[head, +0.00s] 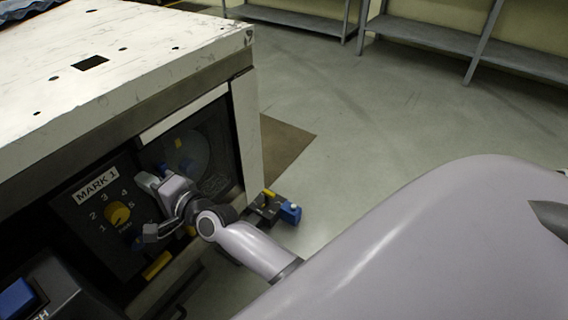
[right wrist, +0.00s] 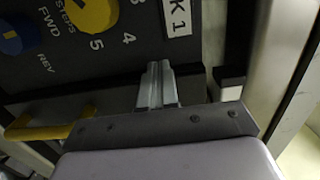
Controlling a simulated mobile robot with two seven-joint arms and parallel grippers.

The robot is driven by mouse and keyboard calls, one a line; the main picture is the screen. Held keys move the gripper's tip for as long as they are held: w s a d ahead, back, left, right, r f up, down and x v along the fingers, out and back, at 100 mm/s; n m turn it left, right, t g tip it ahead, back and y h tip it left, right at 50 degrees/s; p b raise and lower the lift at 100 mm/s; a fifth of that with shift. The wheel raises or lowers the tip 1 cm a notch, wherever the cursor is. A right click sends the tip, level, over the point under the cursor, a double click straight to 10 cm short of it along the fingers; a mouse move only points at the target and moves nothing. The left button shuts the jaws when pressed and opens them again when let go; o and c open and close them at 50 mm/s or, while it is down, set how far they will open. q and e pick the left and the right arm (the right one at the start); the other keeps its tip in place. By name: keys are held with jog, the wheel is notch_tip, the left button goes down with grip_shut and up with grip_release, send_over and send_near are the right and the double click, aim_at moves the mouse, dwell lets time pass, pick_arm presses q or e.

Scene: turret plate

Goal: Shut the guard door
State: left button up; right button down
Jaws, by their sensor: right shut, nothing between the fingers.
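A clear, smoky panel (head: 205,165) stands in the open front of the machine, right of the control panel, and looks like the guard door. I cannot tell from this angle how far open it is. My right gripper (head: 147,181) is shut and empty, in front of the machine between the control panel and the clear panel. In the right wrist view its fingertips (right wrist: 156,72) are pressed together beside the dark control panel (right wrist: 115,55). Whether they touch anything is unclear. My left gripper is not in view.
The control panel has a yellow numbered dial (head: 118,214) and a MARK 1 label (head: 97,184). A yellow bar (head: 157,266) lies below it. The white worn tabletop (head: 150,60) overhangs above. A white post (head: 246,140) bounds the opening on the right. Open floor lies beyond.

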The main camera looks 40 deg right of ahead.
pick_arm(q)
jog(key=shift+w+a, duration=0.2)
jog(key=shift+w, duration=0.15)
pick_arm(e)
jog(key=shift+w+a, duration=0.15)
jog(key=shift+w, duration=0.2)
jog(key=s+d+f+n+g+h, duration=0.15)
jog(key=s+d+f+n, duration=0.3)
jog(key=s, duration=0.55)
jog(key=s+d+f+n+g+h+p, duration=0.1)
jog(key=s+d+f+n+g, duration=0.2)
jog(key=s+f+n, duration=0.45)
jog(key=s+d+f+n+g+h, duration=0.1)
jog(key=s+d+f+n+g, duration=0.25)
jog(key=s, duration=0.85)
pick_arm(q)
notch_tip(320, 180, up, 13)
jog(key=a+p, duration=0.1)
jog(key=p, duration=1.3)
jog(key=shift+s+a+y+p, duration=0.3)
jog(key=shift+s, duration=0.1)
pick_arm(e)
notch_tip(320, 180, up, 13)
jog(key=d+t, duration=0.1)
jog(key=shift+d+f+n, duration=0.2)
jog(key=shift+d+n, duration=0.05)
jog(key=shift+n, duration=0.2)
